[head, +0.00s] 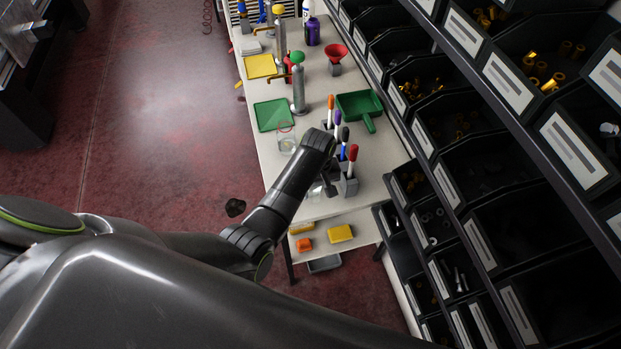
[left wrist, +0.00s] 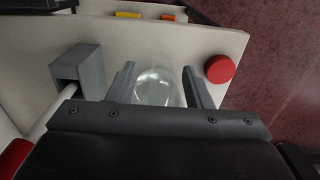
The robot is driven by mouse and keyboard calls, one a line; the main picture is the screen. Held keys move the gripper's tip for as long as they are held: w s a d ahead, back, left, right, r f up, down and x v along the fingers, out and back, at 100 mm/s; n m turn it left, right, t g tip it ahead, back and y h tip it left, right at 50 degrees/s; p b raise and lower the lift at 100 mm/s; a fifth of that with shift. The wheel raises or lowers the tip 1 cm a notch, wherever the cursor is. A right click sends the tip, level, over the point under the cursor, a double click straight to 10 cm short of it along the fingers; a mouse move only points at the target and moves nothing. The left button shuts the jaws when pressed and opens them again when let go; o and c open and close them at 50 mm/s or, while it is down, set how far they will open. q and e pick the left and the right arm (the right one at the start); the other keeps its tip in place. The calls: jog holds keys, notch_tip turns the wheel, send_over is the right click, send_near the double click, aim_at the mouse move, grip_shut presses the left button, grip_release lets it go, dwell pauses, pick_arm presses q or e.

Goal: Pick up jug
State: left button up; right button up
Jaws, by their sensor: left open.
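A clear glass vessel, which I take to be the jug (left wrist: 155,87), stands on the white table between the two fingers of my left gripper (left wrist: 168,85). My left gripper is open, with a finger on each side of the glass. I cannot tell whether either finger touches it. In the head view, the left gripper (head: 325,183) points down near the table's front end, and a bit of the jug (head: 315,190) shows beside it. My arm hides most of the jug there. My right gripper is in neither view.
A grey marker holder (left wrist: 80,70) stands close beside the left finger. A red round cap (left wrist: 220,69) is just beyond the other finger. Another clear container (head: 286,143) and a green dustpan (head: 359,106) are farther back. Shelves of black bins (head: 480,155) run along the right.

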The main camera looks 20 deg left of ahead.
pick_arm(q)
jog(key=shift+f, duration=1.85)
grip_shut()
